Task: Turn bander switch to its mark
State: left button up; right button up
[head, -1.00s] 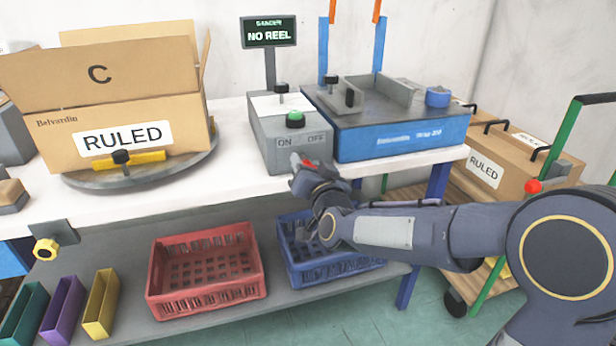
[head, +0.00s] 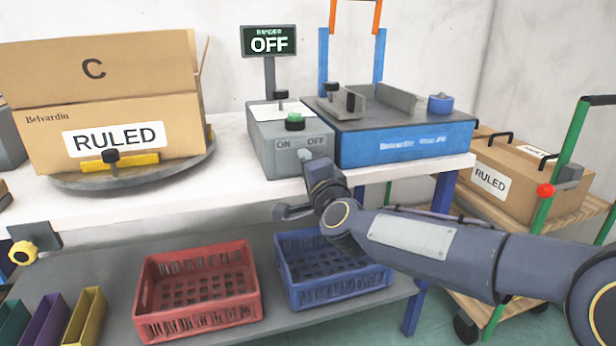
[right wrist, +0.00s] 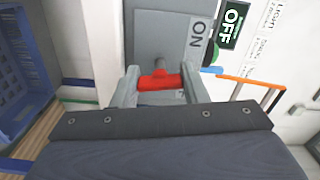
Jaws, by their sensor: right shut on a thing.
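The bander's grey control box (head: 290,140) stands on the white bench, with ON and OFF printed on its front and a green button (head: 295,122) on top. Its screen (head: 268,40) reads OFF. In the right wrist view the red switch handle (right wrist: 158,80) lies crosswise between the two grey fingers of my right gripper (right wrist: 160,88), which is shut on it. The ON label (right wrist: 197,38) shows beside it. In the head view my right gripper (head: 316,168) is at the box's front and hides the handle. My left gripper is not in view.
The blue bander machine (head: 400,142) stands right of the box. A RULED carton (head: 115,105) sits on a turntable (head: 130,178) at left. A cart with a carton (head: 510,185) stands at right.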

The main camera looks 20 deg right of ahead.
jog(key=shift+f+m+b, duration=0.1)
jog(key=shift+m+b, duration=0.2)
jog(key=shift+m, duration=0.4)
jog(key=o, duration=1)
jog(key=s+p, duration=0.1)
jog(key=s, duration=0.6)
jog(key=shift+s+d+p, duration=0.1)
jog(key=shift+s+p, duration=0.2)
jog(key=shift+s, duration=0.1)
